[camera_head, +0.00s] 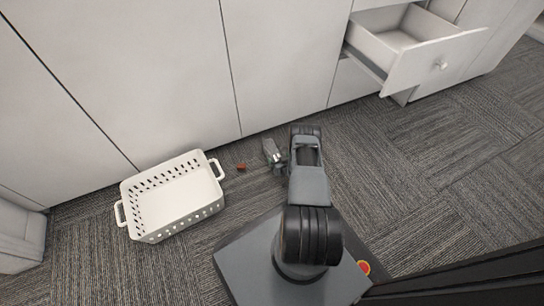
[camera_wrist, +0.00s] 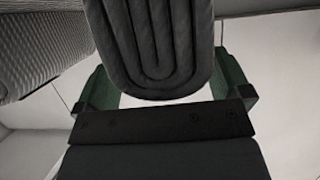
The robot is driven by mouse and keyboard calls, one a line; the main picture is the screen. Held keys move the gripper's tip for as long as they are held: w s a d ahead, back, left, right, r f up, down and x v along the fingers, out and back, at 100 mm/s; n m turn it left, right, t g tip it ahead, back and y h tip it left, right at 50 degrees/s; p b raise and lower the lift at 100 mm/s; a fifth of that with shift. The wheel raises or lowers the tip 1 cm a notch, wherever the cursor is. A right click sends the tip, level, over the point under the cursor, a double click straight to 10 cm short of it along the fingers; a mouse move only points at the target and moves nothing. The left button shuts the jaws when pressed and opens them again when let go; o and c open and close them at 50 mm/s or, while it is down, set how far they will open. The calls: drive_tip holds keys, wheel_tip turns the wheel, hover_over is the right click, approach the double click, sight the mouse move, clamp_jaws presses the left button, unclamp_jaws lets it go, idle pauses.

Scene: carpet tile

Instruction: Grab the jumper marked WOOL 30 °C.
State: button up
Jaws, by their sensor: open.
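My gripper (camera_head: 272,155) is low over the floor, close to the cabinet fronts, in the head view. In the wrist view my gripper (camera_wrist: 168,80) is open, with a green finger at each side. A dark grey folded bundle (camera_wrist: 158,40) with rounded, nested layers shows between the fingers. I cannot tell whether they touch it. No label or WOOL 30 °C marking is readable, so I cannot tell whether it is the jumper. I cannot make out the bundle clearly in the head view.
A white slotted basket (camera_head: 130,190), empty, stands left on the grey carpet. A small reddish-brown thing (camera_head: 241,167) lies between it and my gripper. White cabinets (camera_head: 110,70) line the back. A drawer (camera_head: 425,66) stands open at right. A grey textured surface (camera_wrist: 40,45) fills the wrist view's upper left.

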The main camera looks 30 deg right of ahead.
drive_tip(key=shift+w+a, duration=0.1)
drive_tip(key=shift+a, duration=0.25)
drive_tip(key=c, duration=1.1)
drive_tip(key=shift+c, duration=0.5)
drive_tip(key=shift+r, duration=0.2)
